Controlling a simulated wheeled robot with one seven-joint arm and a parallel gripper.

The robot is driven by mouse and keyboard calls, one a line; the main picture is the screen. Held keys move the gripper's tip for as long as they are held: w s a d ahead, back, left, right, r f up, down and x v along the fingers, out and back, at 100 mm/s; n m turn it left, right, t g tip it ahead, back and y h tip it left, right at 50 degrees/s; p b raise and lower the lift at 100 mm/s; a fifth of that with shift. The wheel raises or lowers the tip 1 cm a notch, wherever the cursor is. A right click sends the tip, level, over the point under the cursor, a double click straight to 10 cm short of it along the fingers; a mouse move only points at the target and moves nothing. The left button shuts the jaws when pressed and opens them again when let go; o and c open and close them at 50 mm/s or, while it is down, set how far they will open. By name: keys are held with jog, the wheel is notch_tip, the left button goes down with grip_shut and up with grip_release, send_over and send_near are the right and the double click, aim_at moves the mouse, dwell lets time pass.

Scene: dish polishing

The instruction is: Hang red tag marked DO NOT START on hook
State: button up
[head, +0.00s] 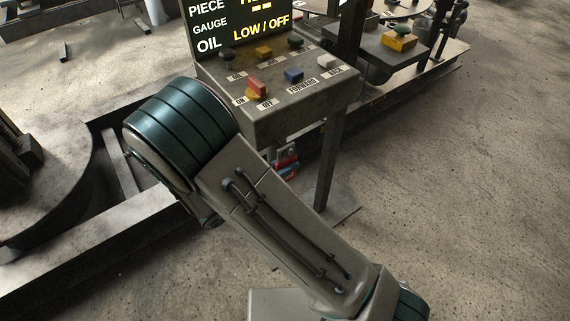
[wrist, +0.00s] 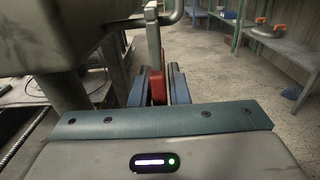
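A red piece, apparently the tag (wrist: 158,90), stands edge-on between the blue fingers of my gripper (wrist: 159,72) in the wrist view. The fingers look closed on it. A grey upright strip (wrist: 154,42) rises above the red piece. A bent metal rod, apparently the hook (wrist: 178,13), is at the top beside the strip; I cannot tell whether they touch. In the head view, a bit of red (head: 287,156) shows past my arm, below the control box, with my gripper (head: 284,166) mostly hidden. No lettering on the tag is visible.
The control box (head: 300,100) with coloured buttons stands on a post (head: 328,165) close to my gripper. A lit sign (head: 240,25) rises behind it. A low metal frame (head: 90,235) lies at left. Open concrete floor (head: 470,200) lies at right.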

jog(key=o, duration=0.3)
jog(key=v, duration=1.3)
jog(key=shift+s+a, duration=0.3)
